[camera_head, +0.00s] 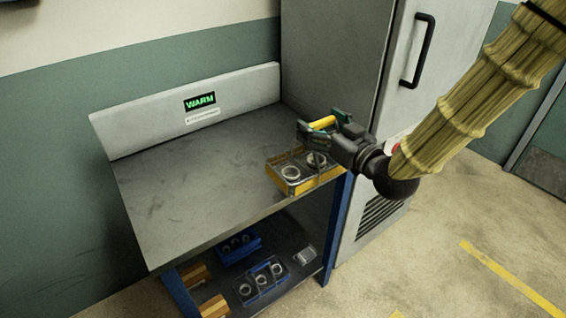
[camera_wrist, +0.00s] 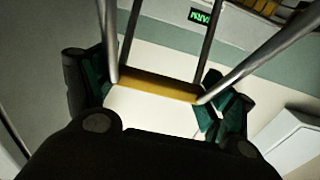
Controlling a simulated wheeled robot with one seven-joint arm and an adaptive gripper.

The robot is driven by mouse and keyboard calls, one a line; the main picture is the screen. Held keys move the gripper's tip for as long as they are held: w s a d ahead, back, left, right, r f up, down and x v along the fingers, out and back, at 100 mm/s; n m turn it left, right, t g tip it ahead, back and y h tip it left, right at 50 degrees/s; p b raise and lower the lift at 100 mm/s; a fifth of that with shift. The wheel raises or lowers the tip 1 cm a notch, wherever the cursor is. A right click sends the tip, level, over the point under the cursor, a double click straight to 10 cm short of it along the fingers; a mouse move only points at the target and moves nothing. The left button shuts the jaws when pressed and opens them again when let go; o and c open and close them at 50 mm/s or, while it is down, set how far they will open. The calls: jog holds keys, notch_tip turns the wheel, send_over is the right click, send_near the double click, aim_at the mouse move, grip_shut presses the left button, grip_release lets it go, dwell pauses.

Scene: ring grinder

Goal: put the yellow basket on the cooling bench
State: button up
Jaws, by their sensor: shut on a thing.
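The yellow basket (camera_head: 290,184) holds silvery rings and is at the right end of the grey cooling bench top (camera_head: 190,190), near its front right corner. I cannot tell whether its base touches the surface. My gripper (camera_head: 322,126) is above the basket, shut on its yellow handle. In the wrist view the yellow handle bar (camera_wrist: 158,86) lies between the green-and-black fingers of my gripper (camera_wrist: 160,98), with metal rods running from it. The basket's body is mostly out of the wrist view.
The bench's back panel carries a green "WARM" display (camera_head: 200,102). A lower shelf holds blue baskets (camera_head: 264,282) with rings and orange-brown blocks (camera_head: 213,306). A tall grey cabinet (camera_head: 335,60) stands right behind the bench. The bench top's left and middle are clear.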

jog(key=shift+s+y+b, duration=0.15)
jog(key=shift+y+b, duration=0.15)
jog(key=shift+w+a, duration=0.25)
jog(key=shift+w, duration=0.15)
jog(key=w+a+f+p, duration=0.1)
jog(key=w+a+f, duration=0.1)
jog(key=w+a, duration=0.2)
jog(key=w+a+f+p, duration=0.2)
jog(key=w+a+f, duration=0.1)
jog(key=w, duration=0.5)
jog(key=shift+w+a, duration=0.3)
jog(key=shift+a, duration=0.3)
jog(key=o, duration=1.5)
jog(key=shift+f, duration=0.1)
jog(key=shift+s, duration=0.1)
jog(key=b+v, duration=0.1)
jog(key=v, duration=1.1)
jog(key=shift+d+r+b, duration=0.1)
jog(key=shift+r+b, duration=0.2)
jog(key=shift+b, duration=0.05)
